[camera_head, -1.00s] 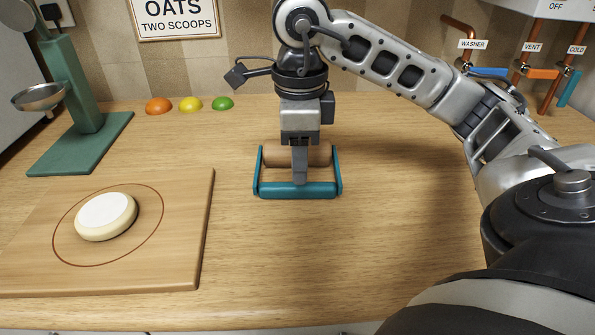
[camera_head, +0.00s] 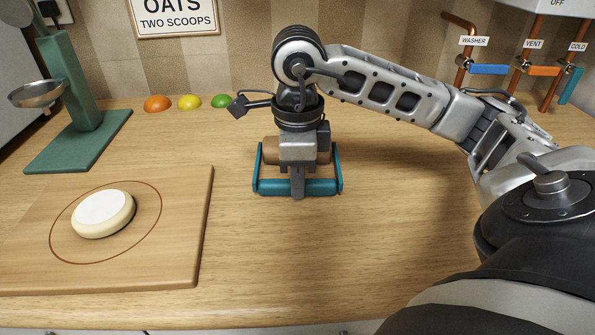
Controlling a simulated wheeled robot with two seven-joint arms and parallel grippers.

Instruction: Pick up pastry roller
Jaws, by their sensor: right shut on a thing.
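The pastry roller (camera_head: 270,187) lies on the wooden counter right of the cutting board. It has a teal frame with a teal bar at the front and a brown wooden cylinder behind. My right gripper (camera_head: 298,188) points straight down over its middle and is shut on the roller's teal bar. One finger shows in front of the bar; the other finger is hidden behind it and the gripper body. The roller appears to rest on the counter. My left gripper is not in view.
A cutting board (camera_head: 180,245) with a pale dough disc (camera_head: 103,213) inside a drawn circle lies at left. A green stand with a metal pan (camera_head: 36,94) is behind it. Orange, yellow and green domes line the back. The counter right of the roller is clear.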

